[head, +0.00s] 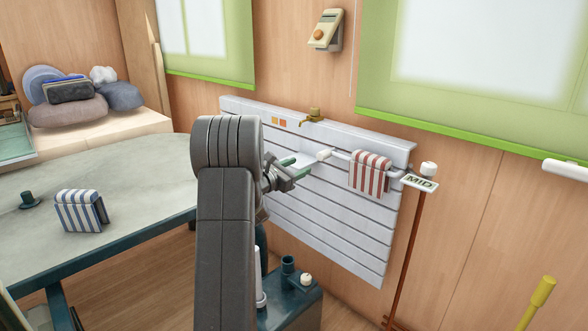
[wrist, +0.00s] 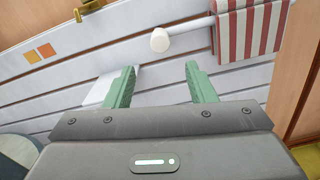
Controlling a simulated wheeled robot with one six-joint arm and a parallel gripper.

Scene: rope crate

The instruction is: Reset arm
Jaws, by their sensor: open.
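My gripper (head: 289,169) is in front of the white slatted wall panel in the head view, partly hidden by my own arm. In the wrist view my gripper (wrist: 157,88) has its two green fingers wide apart with nothing between them. The white knob end of a rail (wrist: 160,40) shows just beyond the fingertips. A red-and-white striped cloth (head: 369,174) hangs over the rail, to the right of the gripper; it also shows in the wrist view (wrist: 250,28). The gripper appears apart from both rail and cloth.
A blue-striped cloth (head: 80,211) sits on the grey table (head: 140,180) at left. A low dark teal stand (head: 292,305) with small items is below the arm.

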